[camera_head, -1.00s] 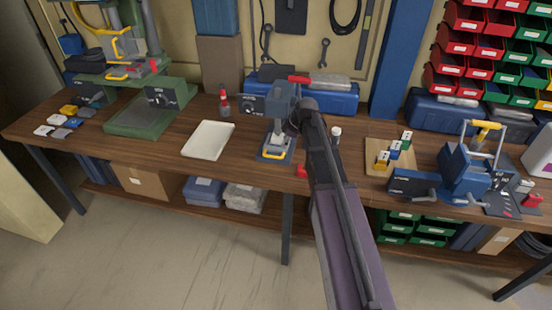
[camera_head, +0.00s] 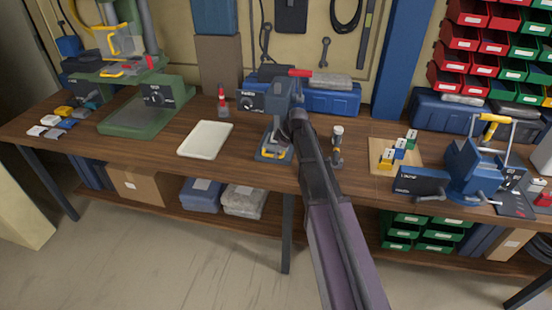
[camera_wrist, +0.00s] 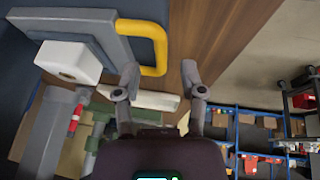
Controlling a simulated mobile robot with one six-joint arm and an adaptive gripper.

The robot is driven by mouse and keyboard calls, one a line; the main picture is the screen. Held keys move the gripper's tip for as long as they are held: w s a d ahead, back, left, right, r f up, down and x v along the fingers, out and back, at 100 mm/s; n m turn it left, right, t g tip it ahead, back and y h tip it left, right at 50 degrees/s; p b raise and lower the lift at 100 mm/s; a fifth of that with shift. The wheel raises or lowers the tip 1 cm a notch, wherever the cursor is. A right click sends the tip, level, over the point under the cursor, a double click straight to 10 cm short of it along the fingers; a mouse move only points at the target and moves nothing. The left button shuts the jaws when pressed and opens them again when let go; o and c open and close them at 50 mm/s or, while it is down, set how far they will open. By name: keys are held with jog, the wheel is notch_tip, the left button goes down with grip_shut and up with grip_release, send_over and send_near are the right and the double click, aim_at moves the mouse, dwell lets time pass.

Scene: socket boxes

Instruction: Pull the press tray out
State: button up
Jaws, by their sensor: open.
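The press (camera_head: 280,110) is a blue-grey bench press in the middle of the workbench. Its tray (camera_head: 268,155) sits low at its front with a yellow handle (camera_head: 275,154). In the wrist view, the grey tray (camera_wrist: 112,28) is close, with a white block (camera_wrist: 68,62) on it and the yellow U-shaped handle at its edge (camera_wrist: 157,42). My gripper (camera_wrist: 160,76) is open, its fingertips close to the handle's lower end. I cannot tell whether they touch it. In the head view, my arm hides the gripper.
A white shallow tray (camera_head: 206,139) lies left of the press. A green machine (camera_head: 150,100) stands farther left. A small grey-brown item with a pale top (camera_head: 337,147) stands right of my arm. A wooden block holder (camera_head: 395,153) and blue vise (camera_head: 470,170) are farther right.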

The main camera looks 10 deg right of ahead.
jog(key=shift+b+x, duration=0.75)
jog(key=shift+x, duration=0.35)
jog(key=shift+c, duration=0.2)
grip_shut()
